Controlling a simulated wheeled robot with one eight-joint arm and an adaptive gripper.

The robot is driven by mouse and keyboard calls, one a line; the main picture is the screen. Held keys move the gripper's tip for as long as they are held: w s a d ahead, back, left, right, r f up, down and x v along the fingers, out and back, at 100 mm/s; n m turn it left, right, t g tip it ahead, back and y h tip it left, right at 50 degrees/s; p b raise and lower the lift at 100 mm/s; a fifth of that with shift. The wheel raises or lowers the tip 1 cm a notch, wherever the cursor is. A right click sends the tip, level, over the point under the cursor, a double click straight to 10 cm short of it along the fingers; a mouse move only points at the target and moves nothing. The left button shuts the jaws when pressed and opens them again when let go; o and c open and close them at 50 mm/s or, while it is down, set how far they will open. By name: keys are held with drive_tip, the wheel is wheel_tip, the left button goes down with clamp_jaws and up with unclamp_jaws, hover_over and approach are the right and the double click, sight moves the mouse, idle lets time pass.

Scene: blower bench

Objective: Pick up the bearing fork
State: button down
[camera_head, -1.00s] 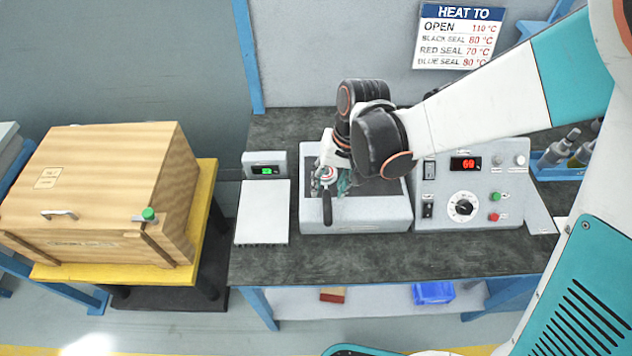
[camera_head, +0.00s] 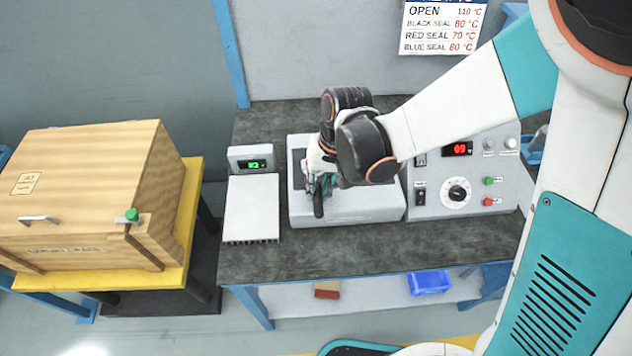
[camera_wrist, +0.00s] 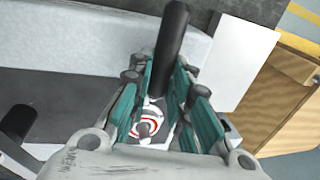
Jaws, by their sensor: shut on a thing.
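The bearing fork shows as a black handle (camera_head: 318,203) that sticks out of my gripper (camera_head: 322,180) toward the front of the bench heater. In the wrist view the dark handle (camera_wrist: 172,50) rises between the green finger pads of my gripper (camera_wrist: 165,95), which is shut on it. The fork's far end is hidden by the fingers. A white ring with a red band (camera_wrist: 147,127), looking like a bearing, shows between the fingers; I cannot tell whether it sits on the fork. My gripper is over the left part of the grey heater box (camera_head: 345,215).
A control panel (camera_head: 460,205) stands right of the heater box. A wooden crate (camera_head: 85,195) with a green knob stands on a yellow table (camera_head: 185,240). The bench front (camera_head: 350,262) is clear.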

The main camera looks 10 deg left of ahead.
sight(318, 189)
wheel_tip(318, 189, up, 20)
drive_tip(key=p, duration=1.3)
drive_tip(key=shift+p, duration=0.4)
drive_tip(key=shift+s, duration=0.2)
